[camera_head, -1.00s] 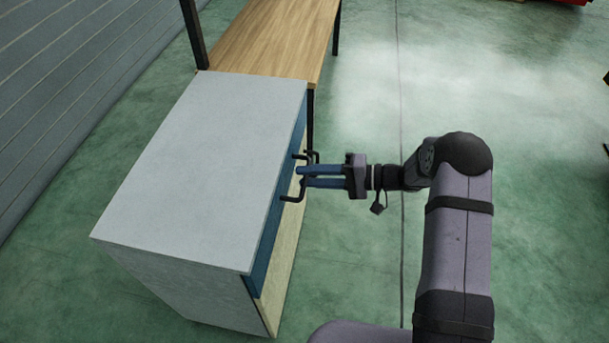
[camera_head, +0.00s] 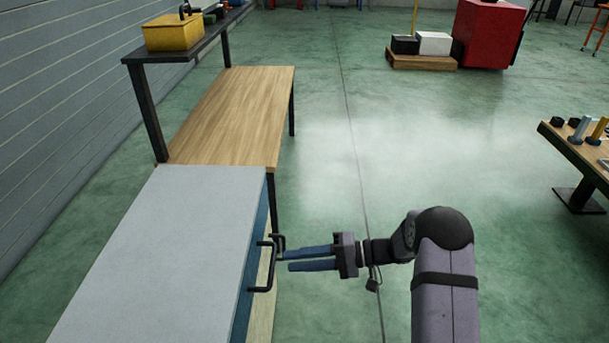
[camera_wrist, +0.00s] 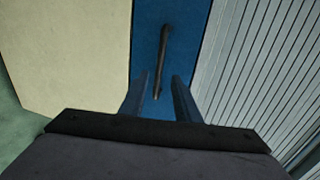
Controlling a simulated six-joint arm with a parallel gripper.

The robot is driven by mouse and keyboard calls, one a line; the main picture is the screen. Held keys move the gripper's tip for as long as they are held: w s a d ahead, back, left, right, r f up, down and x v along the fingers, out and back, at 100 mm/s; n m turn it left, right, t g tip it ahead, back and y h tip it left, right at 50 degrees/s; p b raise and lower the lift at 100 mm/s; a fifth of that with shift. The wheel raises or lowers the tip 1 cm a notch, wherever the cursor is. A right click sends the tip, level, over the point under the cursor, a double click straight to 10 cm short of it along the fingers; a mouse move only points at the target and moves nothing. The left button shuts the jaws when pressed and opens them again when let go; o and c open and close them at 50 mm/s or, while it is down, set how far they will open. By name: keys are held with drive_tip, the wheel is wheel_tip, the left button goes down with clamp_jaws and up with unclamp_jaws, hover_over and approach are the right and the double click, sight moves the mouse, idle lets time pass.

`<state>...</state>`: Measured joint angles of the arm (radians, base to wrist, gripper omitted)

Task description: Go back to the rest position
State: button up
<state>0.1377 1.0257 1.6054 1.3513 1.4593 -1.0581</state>
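My gripper (camera_head: 285,260) is open and empty in the head view, with its two blue fingers pointing left at the cabinet's front. The fingertips are close to a black handle (camera_head: 265,268) on the blue drawer front (camera_head: 246,295), with a small gap between. In the wrist view, the fingers (camera_wrist: 160,97) stand apart, and the handle (camera_wrist: 164,50) shows ahead, in line with the space between them. The blue front looks flush with the cabinet. My arm comes in from the lower right.
The grey-topped cabinet (camera_head: 165,245) stands at left, joined by a wooden bench (camera_head: 235,115) behind. A shelf holds a yellow box (camera_head: 173,33). A tool table (camera_head: 580,150) stands at right. A red cabinet (camera_head: 487,35) is at the back. The green floor between is clear.

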drive_tip(key=s+d+f+m+g+h, duration=0.2)
drive_tip(key=s+d+f+m+h, duration=0.1)
drive_tip(key=s+f, duration=0.35)
drive_tip(key=s+d+f+m+g+h, duration=0.2)
drive_tip(key=s+d+f+m+h, duration=0.1)
drive_tip(key=s+f, duration=0.35)
drive_tip(key=s+d+r+n+g+h, duration=0.1)
drive_tip(key=s+d+r+n+h, duration=0.25)
drive_tip(key=s+d+h, duration=0.7)
wheel_tip(320, 180, up, 40)
drive_tip(key=d+n+t+p, duration=0.2)
drive_tip(key=t+p, duration=0.3)
drive_tip(key=p, duration=2.4)
drive_tip(key=shift+w+r+y, duration=0.25)
drive_tip(key=shift+w+y, duration=0.2)
